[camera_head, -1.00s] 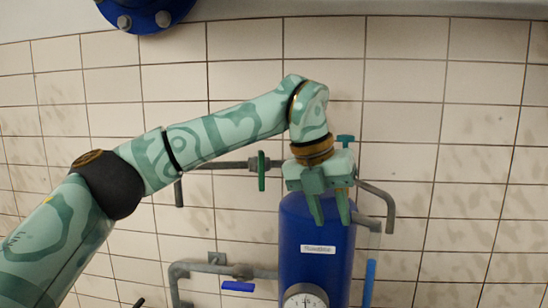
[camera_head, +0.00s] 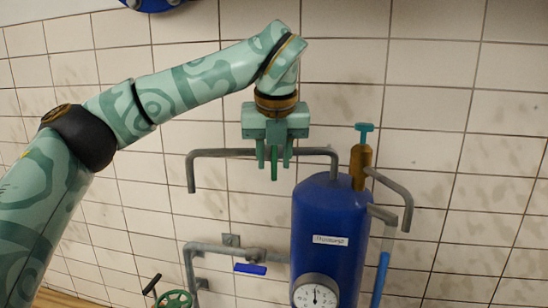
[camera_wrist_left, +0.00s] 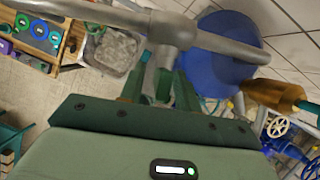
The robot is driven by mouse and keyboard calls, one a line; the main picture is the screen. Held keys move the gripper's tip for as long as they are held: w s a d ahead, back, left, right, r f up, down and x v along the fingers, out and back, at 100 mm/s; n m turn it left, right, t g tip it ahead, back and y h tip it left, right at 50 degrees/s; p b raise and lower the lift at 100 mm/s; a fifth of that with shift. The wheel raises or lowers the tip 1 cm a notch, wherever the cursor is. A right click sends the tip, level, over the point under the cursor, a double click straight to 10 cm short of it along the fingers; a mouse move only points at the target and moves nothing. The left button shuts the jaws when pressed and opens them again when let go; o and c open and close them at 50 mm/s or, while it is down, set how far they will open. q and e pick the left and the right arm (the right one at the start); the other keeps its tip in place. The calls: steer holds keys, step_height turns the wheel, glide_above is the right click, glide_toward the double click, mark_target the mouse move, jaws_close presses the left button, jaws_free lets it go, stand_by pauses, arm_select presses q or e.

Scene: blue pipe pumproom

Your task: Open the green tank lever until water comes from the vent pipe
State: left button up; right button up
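The green tank lever (camera_head: 274,166) hangs down from the grey pipe (camera_head: 235,153) left of the blue tank (camera_head: 330,225). My left gripper (camera_head: 274,158) is over this pipe, fingers pointing down on either side of the lever. The fingers look apart, with gaps beside the lever. In the left wrist view the fingers (camera_wrist_left: 155,88) reach toward the grey valve body (camera_wrist_left: 170,28), with a green piece between them. Whether they touch the lever is unclear. No water shows at the open pipe end on the left (camera_head: 191,186). My right gripper is out of view.
A brass valve with a teal handle (camera_head: 363,130) stands on the tank's right. A gauge (camera_head: 316,294) and a sight tube with blue in its lower part (camera_head: 380,275) are near it. A blue lever (camera_head: 250,269) and a green handwheel (camera_head: 175,300) lie below.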

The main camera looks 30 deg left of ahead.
arm_select(q)
steer(key=shift+w+f, duration=0.1)
steer(key=shift+f, duration=0.4)
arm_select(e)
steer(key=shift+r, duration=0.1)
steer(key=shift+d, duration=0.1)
arm_select(q)
steer(key=shift+c, duration=0.3)
jaws_close()
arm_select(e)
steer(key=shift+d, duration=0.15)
